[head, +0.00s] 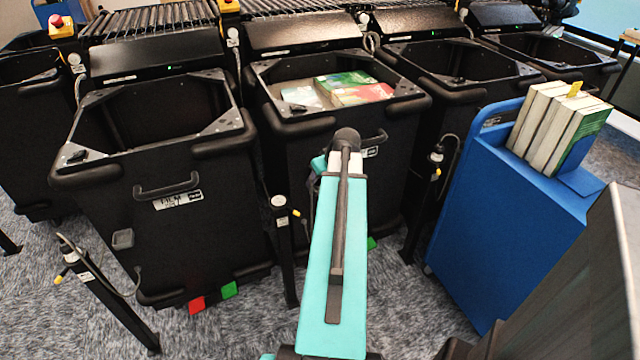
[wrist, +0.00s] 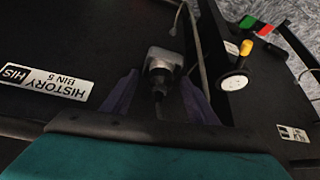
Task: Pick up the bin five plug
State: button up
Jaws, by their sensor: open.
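The bin five plug (wrist: 159,74) is a dark rounded piece at a light grey housing (wrist: 165,56) on the front of a black bin, in the wrist view. The bin's label (wrist: 44,82) reads "HISTORY BIN 5", upside down. My gripper (wrist: 160,80) is open, with one purple finger on each side of the plug. I cannot tell whether either finger touches it. In the head view my teal arm hides the plug and the fingertips, in front of the middle bin (head: 415,104), which holds several books.
A black post (wrist: 222,45) with a pale round top and a yellow-ended connector (wrist: 246,47) stands close beside the plug. In the head view another black bin (head: 165,165) is at left and a blue cart (head: 490,220) with books is at right.

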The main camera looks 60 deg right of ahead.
jog(key=c, duration=1.3)
jog(key=shift+o, duration=0.2)
jog(key=shift+r, duration=1.75)
jog(key=s+a, duration=0.1)
jog(key=s+a+b, duration=0.1)
jog(key=a, duration=0.1)
jog(key=a+b, duration=0.1)
jog(key=a, duration=0.1)
jog(key=shift+s, duration=0.4)
jog(key=b, duration=0.3)
jog(key=shift+s+a+r, duration=0.1)
jog(key=shift+s+a, duration=0.05)
jog(key=shift+a, duration=0.1)
